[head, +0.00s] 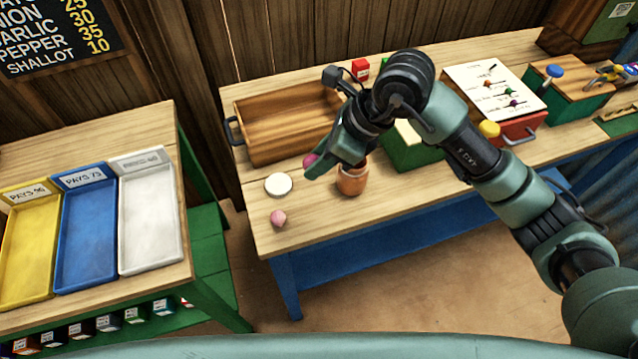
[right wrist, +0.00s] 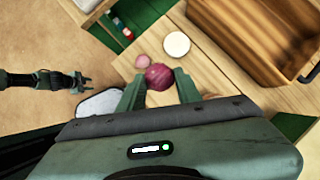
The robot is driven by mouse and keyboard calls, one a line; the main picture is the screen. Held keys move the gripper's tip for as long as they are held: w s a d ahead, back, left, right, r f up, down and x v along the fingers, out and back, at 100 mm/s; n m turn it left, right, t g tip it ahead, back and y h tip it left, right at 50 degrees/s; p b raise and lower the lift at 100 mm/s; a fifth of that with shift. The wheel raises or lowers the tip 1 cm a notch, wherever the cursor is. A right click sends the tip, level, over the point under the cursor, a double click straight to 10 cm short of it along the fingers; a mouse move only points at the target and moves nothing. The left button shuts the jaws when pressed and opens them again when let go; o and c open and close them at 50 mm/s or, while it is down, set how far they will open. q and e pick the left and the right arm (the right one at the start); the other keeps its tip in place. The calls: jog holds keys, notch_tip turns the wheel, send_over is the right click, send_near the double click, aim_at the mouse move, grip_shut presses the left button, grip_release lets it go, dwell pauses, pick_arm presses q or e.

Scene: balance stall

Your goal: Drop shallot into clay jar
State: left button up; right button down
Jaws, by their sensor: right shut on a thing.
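My right gripper (head: 318,168) is shut on a purple-red bulb, which looks like the shallot (head: 310,160). In the right wrist view the shallot (right wrist: 158,77) sits between the two fingertips (right wrist: 158,90). The gripper holds it above the table, just left of the clay jar (head: 352,182). The jar is small, orange-brown and upright; the gripper covers part of its mouth, and I cannot see inside. My left gripper (right wrist: 82,82) shows small at the left of the right wrist view, with its fingers apart and empty, away from the table.
A pink bulb (head: 278,218) and a white disc (head: 278,184) lie left of the jar. A wooden tray (head: 250,150) stands behind. A green box (head: 415,150) stands right of the jar. Yellow (head: 26,240), blue (head: 85,232) and white (head: 150,225) trays are on the left table.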

notch_tip(320, 180, up, 2)
jog(key=shift+w+r, duration=0.1)
jog(key=shift+r, duration=0.1)
jog(key=w+d+f+p, duration=0.2)
jog(key=w+d+f, duration=0.5)
jog(key=d+f, duration=0.2)
jog(key=shift+w+d, duration=0.2)
jog(key=shift+f, duration=0.1)
dwell(0.6)
jog(key=c, duration=0.9)
grip_release()
